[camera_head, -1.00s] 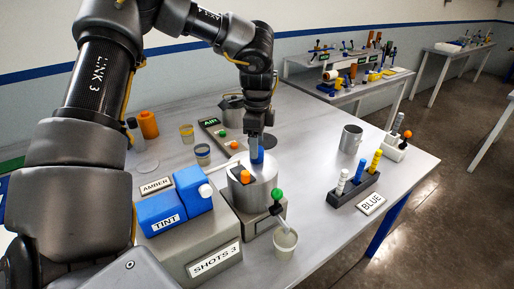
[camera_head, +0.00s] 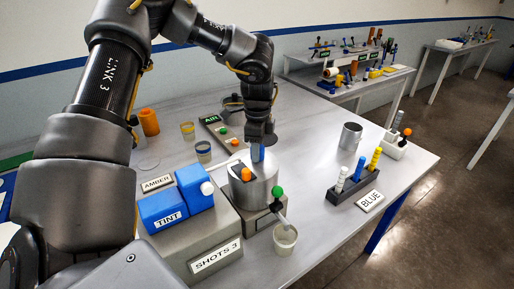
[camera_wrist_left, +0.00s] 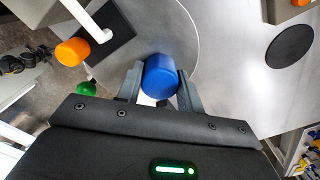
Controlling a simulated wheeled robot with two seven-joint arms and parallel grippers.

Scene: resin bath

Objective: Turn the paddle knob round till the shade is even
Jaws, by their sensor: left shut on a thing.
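The paddle knob (camera_wrist_left: 160,78) is a blue upright cylinder on the lid of the round grey metal bath (camera_head: 262,189). My left gripper (camera_wrist_left: 158,88) is shut on the knob, with one finger on each side of it in the left wrist view. In the head view the knob (camera_head: 257,153) shows under the left hand, over the top of the bath. An orange knob (camera_head: 246,175) sits on a dark plate on the same lid. The resin inside is hidden, so its shade cannot be told. My right gripper is not in view.
A blue TINT box (camera_head: 163,211) and the SHOTS 3 block (camera_head: 213,258) stand left of the bath. A green-knobbed tap (camera_head: 277,192) hangs over a cup (camera_head: 285,240) in front. A dark rack (camera_head: 352,186) of coloured sticks and a metal mug (camera_head: 350,137) stand right.

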